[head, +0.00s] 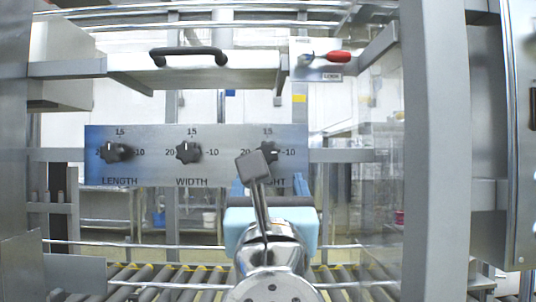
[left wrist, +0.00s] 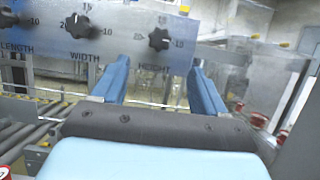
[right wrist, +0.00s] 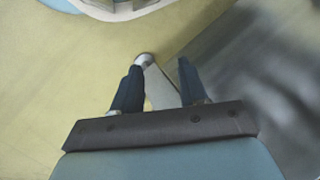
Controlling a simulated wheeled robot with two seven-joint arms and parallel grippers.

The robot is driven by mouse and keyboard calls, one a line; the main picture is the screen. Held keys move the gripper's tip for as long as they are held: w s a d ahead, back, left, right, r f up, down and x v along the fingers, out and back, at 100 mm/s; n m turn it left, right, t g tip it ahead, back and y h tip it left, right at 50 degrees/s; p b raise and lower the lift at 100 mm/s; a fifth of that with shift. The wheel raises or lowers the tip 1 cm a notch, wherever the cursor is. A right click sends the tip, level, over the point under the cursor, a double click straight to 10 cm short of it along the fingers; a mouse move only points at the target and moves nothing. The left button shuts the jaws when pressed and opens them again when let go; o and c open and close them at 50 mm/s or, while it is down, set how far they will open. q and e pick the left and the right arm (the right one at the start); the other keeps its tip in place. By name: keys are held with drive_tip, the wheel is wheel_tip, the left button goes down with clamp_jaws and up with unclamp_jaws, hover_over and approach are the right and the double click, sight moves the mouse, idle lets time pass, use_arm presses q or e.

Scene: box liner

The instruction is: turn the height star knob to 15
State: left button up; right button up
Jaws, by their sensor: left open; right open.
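The height star knob (head: 268,152) is black, on the right of the blue-grey panel (head: 150,172); a grey block on my arm partly covers its label. Its white mark points right, towards 10. The knob shows clearly in the left wrist view (left wrist: 159,39), above the fingers. My left gripper (left wrist: 158,77) is open and empty, its two blue fingers pointing at the panel just below the knob, apart from it. In the head view its blue fingers (head: 268,186) are partly hidden by my arm. My right gripper (right wrist: 160,68) is open and empty, over the floor.
The width knob (head: 188,152) and length knob (head: 117,152) sit further left on the panel. A roller conveyor (head: 150,275) runs below. A grey post (head: 433,150) stands at the right. A red-handled lever (head: 338,57) and a black handle (head: 188,53) are above.

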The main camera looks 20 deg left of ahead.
sight(268, 152)
use_arm(q)
drive_tip(key=p+x, duration=0.3)
drive_tip(key=x, duration=0.9)
drive_tip(key=shift+w+a, duration=0.15)
drive_tip(key=shift+w, duration=0.25)
drive_tip(key=c, duration=1.1)
drive_tip(key=shift+o, duration=0.2)
drive_tip(key=shift+n, duration=0.3)
